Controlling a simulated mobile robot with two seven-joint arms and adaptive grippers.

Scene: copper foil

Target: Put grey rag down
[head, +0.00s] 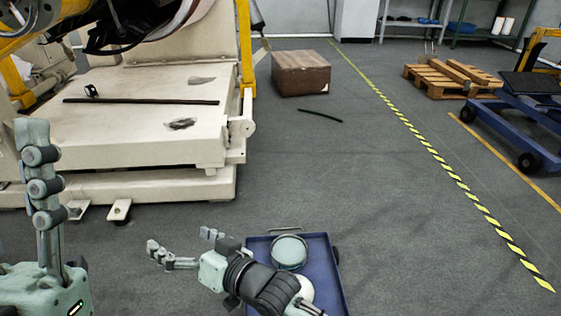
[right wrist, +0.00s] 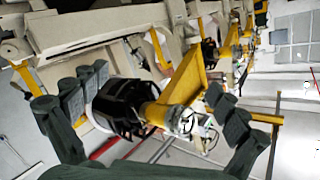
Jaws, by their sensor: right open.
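A small dark grey crumpled patch, which looks like the grey rag (head: 182,124), lies on the cream machine bed (head: 130,135) in the head view. My right gripper (head: 179,240) is open and empty, low in front of the machine and well apart from the rag. Its spread fingers also show in the right wrist view (right wrist: 155,112), with nothing between them. My left gripper (head: 40,170) stands at the left edge with a finger pointing up; its opening cannot be made out.
A blue cart (head: 325,270) with a round glass-topped thing (head: 289,252) is beside my right arm. A brown box (head: 301,73), a dark strip (head: 320,115), a wooden pallet (head: 450,78) and a blue lift cart (head: 500,125) stand or lie farther off. The floor at centre right is clear.

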